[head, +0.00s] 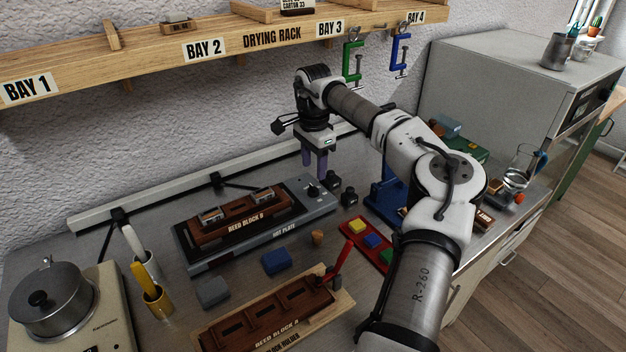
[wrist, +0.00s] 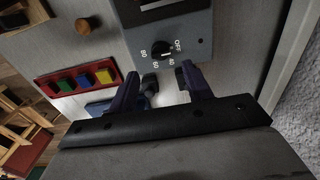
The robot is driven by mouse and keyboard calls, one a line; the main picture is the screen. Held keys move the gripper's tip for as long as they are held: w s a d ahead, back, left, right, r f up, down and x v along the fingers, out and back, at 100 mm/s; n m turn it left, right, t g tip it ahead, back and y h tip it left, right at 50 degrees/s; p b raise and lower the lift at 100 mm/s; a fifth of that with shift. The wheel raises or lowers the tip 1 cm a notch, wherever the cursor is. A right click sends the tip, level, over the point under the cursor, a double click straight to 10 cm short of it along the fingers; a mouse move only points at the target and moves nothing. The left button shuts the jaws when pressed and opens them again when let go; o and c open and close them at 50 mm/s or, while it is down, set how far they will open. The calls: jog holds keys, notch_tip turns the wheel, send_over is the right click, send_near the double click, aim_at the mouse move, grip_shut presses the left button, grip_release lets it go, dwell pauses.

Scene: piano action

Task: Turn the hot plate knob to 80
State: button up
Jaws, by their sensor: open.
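The hot plate (head: 284,228) lies on the bench with Reed Block B on it. Its black knob (head: 312,190) is at the right end of its top. In the wrist view the knob (wrist: 160,50) stands among the printed marks OFF, 40, 60 and 80. A pale mark shows on the knob, but I cannot tell its exact setting. My gripper (head: 314,174) points down close to the knob in the head view. In the wrist view my gripper (wrist: 160,80) is open, with a purple-grey finger on each side and the knob beyond the fingertips, not gripped.
Small black objects (head: 348,197) stand just right of the hot plate. A red tray (head: 352,228) with coloured blocks and a cork (head: 318,238) are nearby. The drying rack (head: 262,44) with hanging clamps is above and behind. A blue stand (head: 385,195) is to the right.

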aim_at(313, 187)
notch_tip(313, 187, down, 7)
jog(key=shift+r+p, duration=0.1)
jog(key=shift+p, duration=0.75)
jog(key=c, duration=1)
